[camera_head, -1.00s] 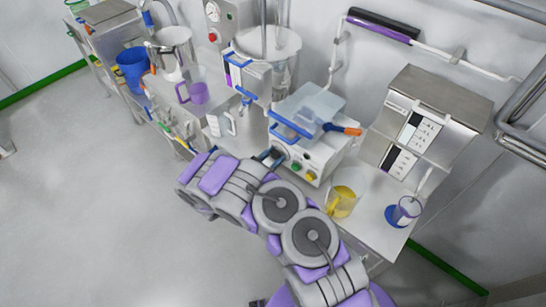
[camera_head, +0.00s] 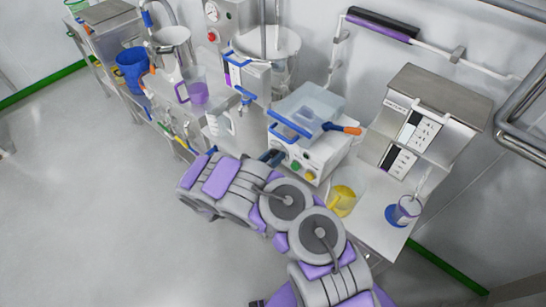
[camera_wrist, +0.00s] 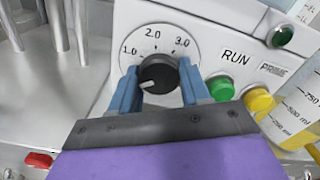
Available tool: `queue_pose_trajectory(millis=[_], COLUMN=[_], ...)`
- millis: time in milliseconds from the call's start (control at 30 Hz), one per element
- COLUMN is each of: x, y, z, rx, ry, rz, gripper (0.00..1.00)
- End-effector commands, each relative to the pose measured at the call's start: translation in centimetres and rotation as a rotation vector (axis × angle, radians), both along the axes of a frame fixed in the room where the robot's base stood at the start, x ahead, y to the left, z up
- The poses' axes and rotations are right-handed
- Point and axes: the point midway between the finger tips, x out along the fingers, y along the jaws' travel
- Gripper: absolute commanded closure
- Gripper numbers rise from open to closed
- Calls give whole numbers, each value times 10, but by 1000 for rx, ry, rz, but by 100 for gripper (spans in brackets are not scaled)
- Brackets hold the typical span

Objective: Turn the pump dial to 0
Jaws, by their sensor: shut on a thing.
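The pump is a white box (camera_head: 322,157) with a translucent lid, standing on the bench in the head view. Its black dial (camera_wrist: 158,70) is in the middle of the wrist view, on a round white scale plate (camera_wrist: 143,39). The scale shows 1.0, 2.0 and 3.0; no 0 mark is visible. The dial's white pointer line points to the lower left, below 1.0. My gripper (camera_wrist: 160,88) has its blue fingers on either side of the dial and is shut on it. In the head view my gripper (camera_head: 272,157) is at the pump's front, and the dial is hidden.
A green RUN button (camera_wrist: 221,88) and a yellow PRIME button (camera_wrist: 258,102) sit close right of the dial. A yellow-liquid beaker (camera_head: 343,198) stands right of the pump. An orange-handled tool (camera_head: 342,129) lies by the lid. A purple-handled jug (camera_head: 197,92) stands to the left.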

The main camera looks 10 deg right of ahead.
Motion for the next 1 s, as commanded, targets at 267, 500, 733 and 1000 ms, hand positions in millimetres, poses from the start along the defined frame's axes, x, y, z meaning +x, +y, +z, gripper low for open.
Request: queue_pose_trajectory(millis=[267,500,733,1000], x=[3,4,2,0], y=[3,3,2,1], z=[3,3,2,2], rx=[-13,-12,-11,-10], ry=[9,10,11,11], rz=[9,10,6,4], gripper=[84,53,31,28])
